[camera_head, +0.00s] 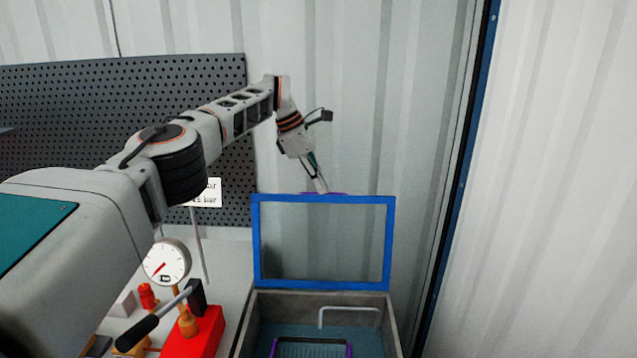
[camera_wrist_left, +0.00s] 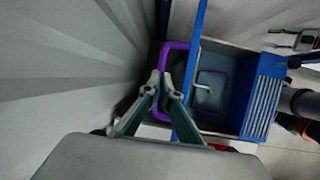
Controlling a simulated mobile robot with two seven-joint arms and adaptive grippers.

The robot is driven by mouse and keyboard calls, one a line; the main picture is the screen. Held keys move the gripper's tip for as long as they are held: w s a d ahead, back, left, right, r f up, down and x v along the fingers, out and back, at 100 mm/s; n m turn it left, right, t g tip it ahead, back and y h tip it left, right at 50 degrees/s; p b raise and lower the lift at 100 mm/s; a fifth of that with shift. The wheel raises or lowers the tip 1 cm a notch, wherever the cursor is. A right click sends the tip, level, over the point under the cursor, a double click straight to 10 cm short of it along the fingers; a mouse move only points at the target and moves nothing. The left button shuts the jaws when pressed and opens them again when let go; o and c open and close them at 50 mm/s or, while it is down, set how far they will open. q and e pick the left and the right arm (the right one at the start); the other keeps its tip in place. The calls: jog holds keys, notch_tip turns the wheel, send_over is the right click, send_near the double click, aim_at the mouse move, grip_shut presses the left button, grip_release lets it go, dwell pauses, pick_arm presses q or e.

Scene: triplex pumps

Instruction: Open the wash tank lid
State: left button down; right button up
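The wash tank lid (camera_head: 256,240) is a blue frame with a clear pane. It stands upright at the back edge of the grey wash tank (camera_head: 398,335), so the tank is open. The lid's purple handle (camera_head: 335,194) sits at its top edge; it also shows in the left wrist view (camera_wrist_left: 163,55). My left gripper (camera_head: 322,188) is at this handle. In the left wrist view its fingertips (camera_wrist_left: 163,88) are close together with the purple bar between them. My right gripper is in neither view.
Inside the tank are a bent pale pipe (camera_head: 348,309) and a purple-rimmed basket (camera_head: 311,348). A pressure gauge (camera_head: 167,262) and a red pump (camera_head: 203,335) stand left of the tank. A perforated panel (camera_head: 60,105) and corrugated wall (camera_head: 350,100) are behind.

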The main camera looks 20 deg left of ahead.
pick_arm(q)
jog(key=shift+a+f, duration=0.2)
jog(key=shift+f, duration=0.95)
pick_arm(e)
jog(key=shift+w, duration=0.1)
pick_arm(q)
jog(key=c, duration=2.4)
grip_release()
jog(key=shift+o, duration=1.2)
jog(key=shift+w+f, duration=0.15)
jog(key=shift+w, duration=0.55)
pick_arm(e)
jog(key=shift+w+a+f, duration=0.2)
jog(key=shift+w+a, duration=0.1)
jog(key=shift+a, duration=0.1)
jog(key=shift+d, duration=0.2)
